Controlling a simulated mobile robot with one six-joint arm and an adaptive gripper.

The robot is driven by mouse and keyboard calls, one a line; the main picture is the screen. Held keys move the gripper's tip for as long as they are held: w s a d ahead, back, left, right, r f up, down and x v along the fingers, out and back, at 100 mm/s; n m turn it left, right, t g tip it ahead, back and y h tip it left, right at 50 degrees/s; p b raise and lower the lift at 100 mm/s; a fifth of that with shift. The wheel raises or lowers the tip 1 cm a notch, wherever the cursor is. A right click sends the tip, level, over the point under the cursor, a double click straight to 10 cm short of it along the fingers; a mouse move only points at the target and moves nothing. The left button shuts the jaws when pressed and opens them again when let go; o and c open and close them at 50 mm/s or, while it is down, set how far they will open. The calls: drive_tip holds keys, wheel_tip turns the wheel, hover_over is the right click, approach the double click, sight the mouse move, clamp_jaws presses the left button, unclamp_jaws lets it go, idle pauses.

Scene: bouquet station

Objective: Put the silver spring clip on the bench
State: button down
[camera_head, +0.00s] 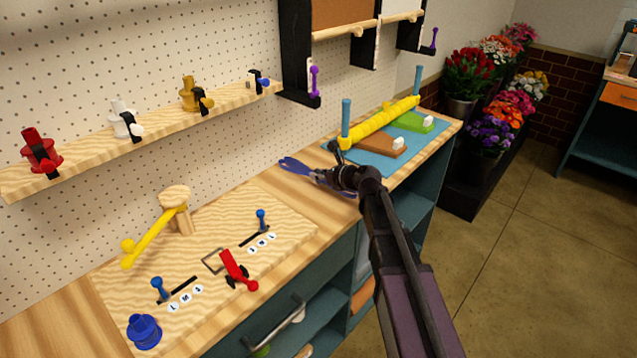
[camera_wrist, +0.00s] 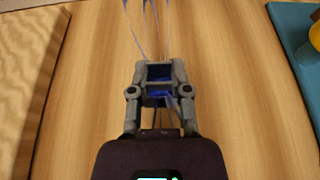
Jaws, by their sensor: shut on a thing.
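My gripper (camera_head: 343,178) is over the bench (camera_head: 270,187), between the wooden board and the blue mat. It is shut on a blue thing with thin, pale prongs (camera_head: 295,166). In the wrist view, blue shows between the fingers of my gripper (camera_wrist: 158,75), and the prongs (camera_wrist: 148,22) reach away past them. The fingers hide its middle, and I cannot tell whether it is the silver spring clip. I cannot tell whether it touches the bench. No other thing in view is clearly a silver spring clip.
The wooden board (camera_head: 130,285) carries a yellow mallet-like tool (camera_head: 150,236), a red lever (camera_head: 237,270) and blue knobs. The blue mat (camera_head: 360,158) holds a yellow roller (camera_head: 380,122) between posts. A wall shelf (camera_head: 70,168) is above. Bare bench lies around my gripper.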

drive_tip(key=shift+f+b, duration=0.5)
drive_tip(key=shift+f, duration=0.3)
drive_tip(key=shift+f, duration=0.2)
drive_tip(key=c, duration=0.6)
unclamp_jaws()
drive_tip(key=shift+r, duration=0.2)
drive_tip(key=shift+s+d+r, duration=0.15)
drive_tip(key=p+v, duration=0.4)
drive_tip(key=v, duration=0.7)
drive_tip(key=shift+s+d+r, duration=0.1)
drive_tip(key=shift+s+d, duration=0.1)
